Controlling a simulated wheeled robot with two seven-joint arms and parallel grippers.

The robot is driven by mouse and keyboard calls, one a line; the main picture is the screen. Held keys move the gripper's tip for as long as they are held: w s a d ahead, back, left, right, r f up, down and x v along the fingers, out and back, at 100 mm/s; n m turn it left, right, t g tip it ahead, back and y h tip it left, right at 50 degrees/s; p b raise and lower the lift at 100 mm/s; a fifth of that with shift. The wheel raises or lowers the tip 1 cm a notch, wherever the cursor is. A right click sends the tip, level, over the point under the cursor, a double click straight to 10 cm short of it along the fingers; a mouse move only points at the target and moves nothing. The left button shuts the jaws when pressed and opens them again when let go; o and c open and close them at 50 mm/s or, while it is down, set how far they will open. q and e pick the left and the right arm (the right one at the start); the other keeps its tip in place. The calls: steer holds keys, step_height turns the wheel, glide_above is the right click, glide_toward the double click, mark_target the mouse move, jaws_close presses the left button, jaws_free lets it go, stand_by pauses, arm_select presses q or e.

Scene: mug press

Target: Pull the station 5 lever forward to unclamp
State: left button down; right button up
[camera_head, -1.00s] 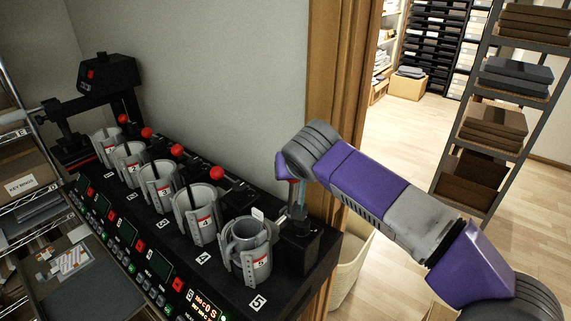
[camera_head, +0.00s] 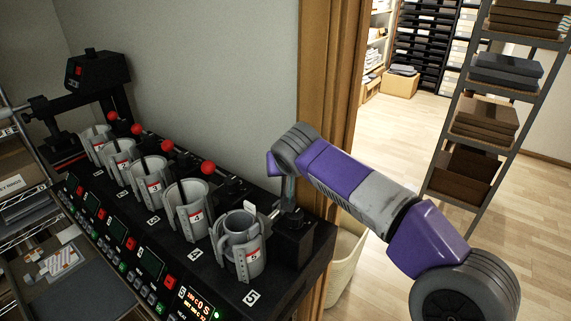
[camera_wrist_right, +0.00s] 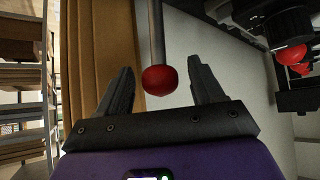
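The station 5 lever (camera_head: 287,190) is a grey rod at the near right end of the black press, partly behind my right wrist. The right wrist view shows its rod (camera_wrist_right: 156,30) and round red knob (camera_wrist_right: 159,80). My right gripper (camera_wrist_right: 160,66) is open, with one finger on each side of the knob and visible gaps to both. The station 5 mug clamp (camera_head: 240,258) stands beside the lever base and is wrapped around a grey mug (camera_head: 239,229). My left gripper is not in view.
Several other stations with clamps and red lever knobs (camera_head: 208,168) run back to the left. A control panel (camera_head: 130,243) lies along the press front. A wooden door frame (camera_head: 318,80) stands behind my wrist. A pale bin (camera_head: 345,265) is on the floor at right.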

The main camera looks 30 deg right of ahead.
steer(key=c, duration=0.7)
steer(key=shift+a, duration=0.1)
steer(key=shift+s+a+b, duration=0.25)
steer(key=shift+a+b, duration=0.05)
steer(key=shift+a, duration=0.2)
steer(key=shift+s+a+b, duration=0.2)
steer(key=shift+a+b, duration=0.05)
steer(key=shift+a, duration=0.2)
steer(key=shift+s+a+f+b, duration=0.1)
steer(key=shift+s+a+b, duration=0.2)
steer(key=shift+a, duration=0.25)
steer(key=shift+s+a+f+b, duration=0.1)
steer(key=shift+s+a+b, duration=0.1)
steer(key=shift+a+b, duration=0.25)
steer(key=shift+a, duration=0.2)
